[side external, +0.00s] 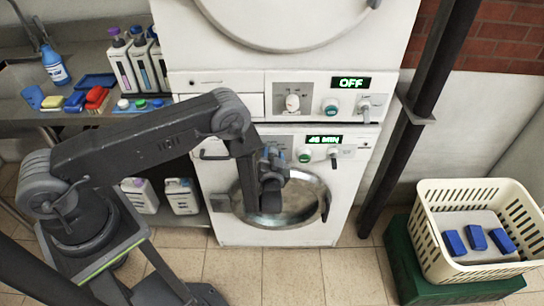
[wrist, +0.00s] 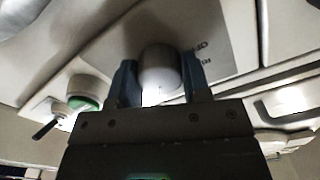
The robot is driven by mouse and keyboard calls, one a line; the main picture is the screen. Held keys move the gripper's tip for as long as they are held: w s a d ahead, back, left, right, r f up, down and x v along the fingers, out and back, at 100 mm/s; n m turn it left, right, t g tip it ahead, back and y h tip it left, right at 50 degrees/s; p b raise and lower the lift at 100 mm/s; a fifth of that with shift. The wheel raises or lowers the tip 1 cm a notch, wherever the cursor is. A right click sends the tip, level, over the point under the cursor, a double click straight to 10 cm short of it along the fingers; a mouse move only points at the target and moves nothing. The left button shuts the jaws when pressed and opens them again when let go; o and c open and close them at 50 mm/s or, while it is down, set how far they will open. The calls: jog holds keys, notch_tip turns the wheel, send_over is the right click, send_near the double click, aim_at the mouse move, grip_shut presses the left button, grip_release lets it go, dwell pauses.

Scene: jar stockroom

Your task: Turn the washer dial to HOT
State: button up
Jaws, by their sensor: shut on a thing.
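The washer (side external: 345,185) is the lower white machine, with a round glass door and a green display (side external: 324,140) that seems to read 45 MIN. Its white dial (wrist: 160,66) shows in the wrist view between the two blue fingers of my gripper (side external: 273,156), which is shut on it. In the side view my gripper and wrist hide the dial. The dial's pointer mark cannot be made out.
A green knob (side external: 305,156) and a small lever (side external: 334,154) sit right of my gripper. The upper machine's panel, with a white dial (side external: 292,103) and OFF display (side external: 351,83), is just above. A cream basket (side external: 431,232) stands at right, a bottle shelf at left.

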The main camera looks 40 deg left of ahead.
jog(key=m, duration=0.4)
jog(key=shift+m, duration=0.3)
jog(key=m, duration=0.4)
jog(key=shift+m, duration=0.3)
jog(key=o, duration=0.9)
jog(key=v, duration=1.4)
